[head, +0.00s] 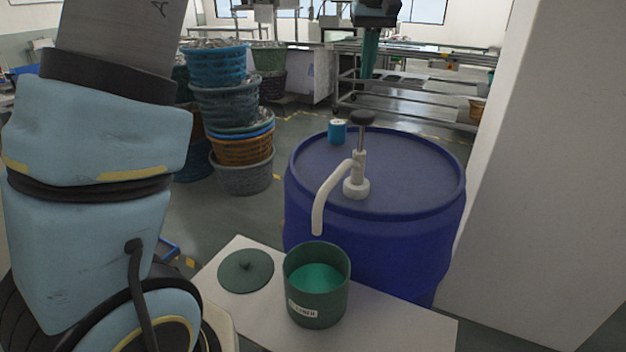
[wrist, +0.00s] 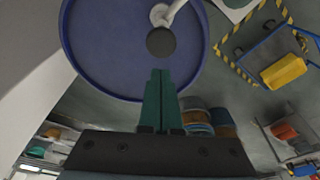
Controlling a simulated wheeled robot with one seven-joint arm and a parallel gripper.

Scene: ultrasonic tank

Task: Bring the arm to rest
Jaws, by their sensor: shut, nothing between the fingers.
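My gripper (head: 368,74) hangs at the top of the head view, above and apart from the blue drum (head: 300,200). Its green fingers are together and empty, as the wrist view also shows (wrist: 161,74). A pump with a black knob (head: 362,117) and a pale spout (head: 326,195) stands on the drum. In the wrist view the knob (wrist: 160,42) appears just beyond the fingertips, with a visible gap in the head view. A green labelled pot (head: 317,300) holding teal liquid stands below the spout.
A round green lid (head: 246,270) lies on the pale table (head: 400,325), left of the pot. A small blue container (head: 337,131) stands on the drum's rear rim. Stacked baskets (head: 225,90) stand behind, left of the drum. A pale wall (head: 560,180) rises at the right.

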